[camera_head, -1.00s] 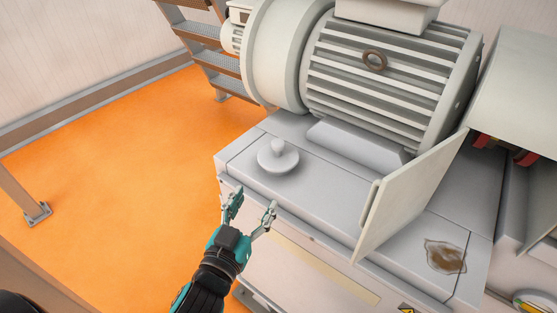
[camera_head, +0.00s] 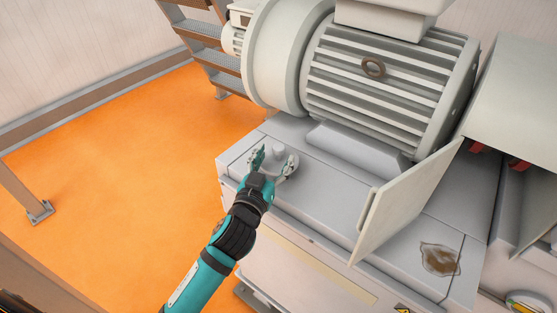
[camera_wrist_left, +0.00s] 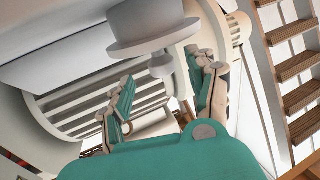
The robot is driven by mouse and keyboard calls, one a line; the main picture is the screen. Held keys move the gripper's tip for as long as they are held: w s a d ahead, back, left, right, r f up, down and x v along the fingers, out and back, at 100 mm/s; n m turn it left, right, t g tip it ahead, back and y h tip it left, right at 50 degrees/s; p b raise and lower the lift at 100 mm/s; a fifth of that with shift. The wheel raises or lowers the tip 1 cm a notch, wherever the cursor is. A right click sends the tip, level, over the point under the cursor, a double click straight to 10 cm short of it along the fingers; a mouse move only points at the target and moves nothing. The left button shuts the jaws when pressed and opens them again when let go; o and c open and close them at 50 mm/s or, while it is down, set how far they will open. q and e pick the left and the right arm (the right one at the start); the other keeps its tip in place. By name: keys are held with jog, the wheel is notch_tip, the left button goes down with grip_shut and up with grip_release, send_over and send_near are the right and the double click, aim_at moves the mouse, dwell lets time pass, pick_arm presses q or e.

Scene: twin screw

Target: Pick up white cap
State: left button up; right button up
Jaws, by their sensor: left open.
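The white cap (camera_head: 279,152), a round disc with a knob on top, rests on the grey machine base below the motor. My left gripper (camera_head: 273,163) is open at the cap, with one finger on each side of its near part in the head view. The fingers and hand hide part of the disc. I cannot tell whether they touch it. In the left wrist view, the disc-shaped white cap (camera_wrist_left: 150,48) shows at the top, beyond the open fingers of the left gripper (camera_wrist_left: 160,78). My right gripper is not in view.
A large finned motor (camera_head: 375,95) stands behind the cap. Metal stairs (camera_head: 205,45) stand at the back left. The orange floor (camera_head: 110,150) on the left is clear.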

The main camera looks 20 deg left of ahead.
aim_at(276, 153)
pick_arm(q)
jog(key=w, duration=0.4)
jog(key=shift+w+a+p, duration=0.1)
jog(key=shift+p, duration=0.2)
grip_shut()
